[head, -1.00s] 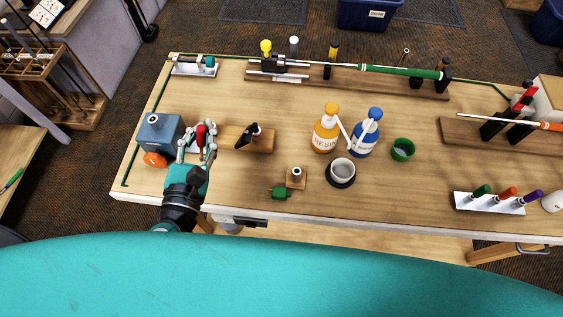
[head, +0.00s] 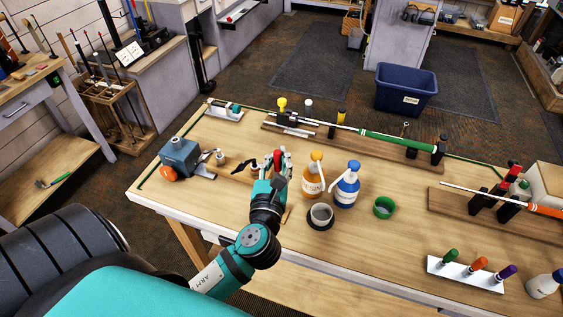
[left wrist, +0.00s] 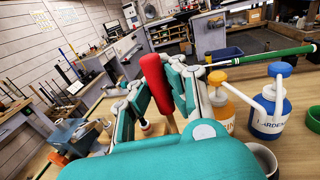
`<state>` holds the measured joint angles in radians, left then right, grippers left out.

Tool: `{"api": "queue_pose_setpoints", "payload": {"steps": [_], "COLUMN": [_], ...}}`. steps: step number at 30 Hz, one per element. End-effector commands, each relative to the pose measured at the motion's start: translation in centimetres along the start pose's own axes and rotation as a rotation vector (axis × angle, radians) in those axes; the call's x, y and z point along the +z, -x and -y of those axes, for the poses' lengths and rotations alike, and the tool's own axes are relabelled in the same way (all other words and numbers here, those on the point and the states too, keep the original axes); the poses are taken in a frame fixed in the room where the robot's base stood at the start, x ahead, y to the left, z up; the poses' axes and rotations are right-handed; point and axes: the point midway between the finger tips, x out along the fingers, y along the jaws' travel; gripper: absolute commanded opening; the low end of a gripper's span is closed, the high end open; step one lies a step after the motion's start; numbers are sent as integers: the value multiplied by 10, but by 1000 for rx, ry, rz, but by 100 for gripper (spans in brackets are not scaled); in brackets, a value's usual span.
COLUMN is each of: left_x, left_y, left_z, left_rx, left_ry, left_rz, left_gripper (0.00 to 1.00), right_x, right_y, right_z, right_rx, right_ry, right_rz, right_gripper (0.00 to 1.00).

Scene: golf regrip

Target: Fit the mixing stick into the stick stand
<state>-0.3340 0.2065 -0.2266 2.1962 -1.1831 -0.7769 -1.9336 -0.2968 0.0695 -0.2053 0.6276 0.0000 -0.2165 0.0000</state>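The mixing stick has a red handle (head: 277,156) and stands roughly upright between the fingers of my left gripper (head: 281,165). In the left wrist view, the fingers (left wrist: 168,88) are shut on the red handle (left wrist: 155,82), and a pale shaft shows below it. The stick's lower end is hidden. A small wooden block, likely the stick stand, is mostly hidden behind my left arm; only a wooden edge (head: 286,215) shows. My right gripper is not in view.
An orange bottle (head: 313,178), a blue bottle (head: 346,187), a grey cup (head: 320,216) and a green cup (head: 384,207) stand close on the right. A grey box (head: 180,157) stands at left. A golf club (head: 390,140) lies behind on a rack.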

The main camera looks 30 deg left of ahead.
Motion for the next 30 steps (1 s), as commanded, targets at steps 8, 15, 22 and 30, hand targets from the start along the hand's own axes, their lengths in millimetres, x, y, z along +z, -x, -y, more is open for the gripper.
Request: {"api": "queue_pose_setpoints", "payload": {"steps": [8,15,22,30], "left_x": [1,-14,-36,-57], "left_y": [0,0,0,0], "left_z": [0,0,0,0], "left_rx": [-7,-15,-15,-15], "left_ry": [-3,-2,-2,-1], "left_rz": [0,-2,-1,-1], "left_gripper": [0,0,0,0], "right_x": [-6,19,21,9], "right_y": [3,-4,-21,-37], "right_z": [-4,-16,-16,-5], "right_rx": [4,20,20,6], "right_ry": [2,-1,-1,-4], "right_rz": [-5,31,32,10], "right_gripper": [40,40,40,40]}}
